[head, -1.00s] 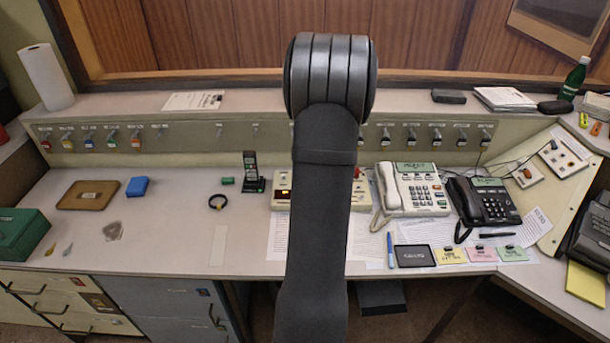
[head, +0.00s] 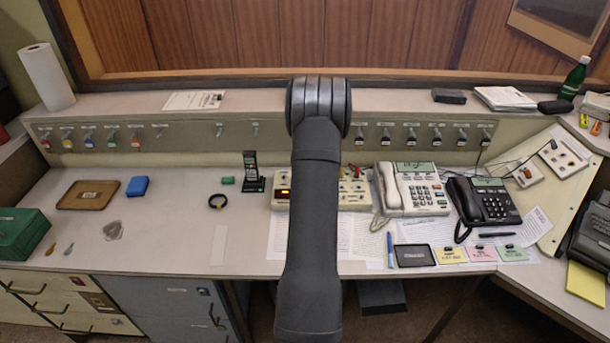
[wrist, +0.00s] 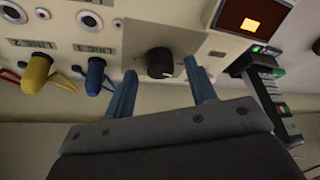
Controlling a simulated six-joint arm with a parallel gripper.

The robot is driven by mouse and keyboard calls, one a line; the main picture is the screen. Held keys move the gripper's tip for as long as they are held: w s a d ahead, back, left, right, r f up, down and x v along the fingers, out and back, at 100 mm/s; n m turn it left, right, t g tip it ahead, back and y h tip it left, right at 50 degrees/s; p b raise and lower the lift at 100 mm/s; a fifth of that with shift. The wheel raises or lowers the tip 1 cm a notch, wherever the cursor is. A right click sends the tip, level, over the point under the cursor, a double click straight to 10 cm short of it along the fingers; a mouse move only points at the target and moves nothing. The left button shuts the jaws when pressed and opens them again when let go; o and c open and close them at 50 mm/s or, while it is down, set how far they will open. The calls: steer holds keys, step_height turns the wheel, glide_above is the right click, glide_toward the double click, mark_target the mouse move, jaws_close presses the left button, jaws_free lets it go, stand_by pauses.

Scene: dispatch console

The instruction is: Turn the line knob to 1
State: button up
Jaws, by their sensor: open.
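The line knob (wrist: 160,62) is a dark round knob on the cream face of the console unit, seen in the wrist view. My gripper (wrist: 160,76) is open, with one blue-grey finger to each side of the knob and gaps between them. I cannot tell whether the fingertips reach past its face, and its setting is too small to read. In the head view the unit (head: 282,204) sits mid-desk, with its middle, the knob and my gripper hidden behind my arm.
In the wrist view, a yellow plug (wrist: 37,72) and a blue plug (wrist: 94,76) stand left of the knob. A lit display (wrist: 250,20) and a black handset (wrist: 270,95) are to its right. A cream phone (head: 418,190) stands right of the unit.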

steer(key=shift+w+a+f, duration=0.1)
steer(key=shift+f, duration=0.25)
steer(key=shift+c, duration=0.4)
steer(key=c, duration=0.9)
steer(key=shift+m, duration=0.3)
steer(key=m+h, duration=0.1)
steer(key=m, duration=0.3)
steer(key=shift+a+h, duration=0.15)
steer(key=shift+h, duration=0.25)
steer(key=m+h, duration=0.1)
steer(key=m, duration=0.3)
steer(key=shift+a+m+h, duration=0.1)
steer(key=shift+m+h, duration=0.3)
steer(key=shift+m, duration=0.3)
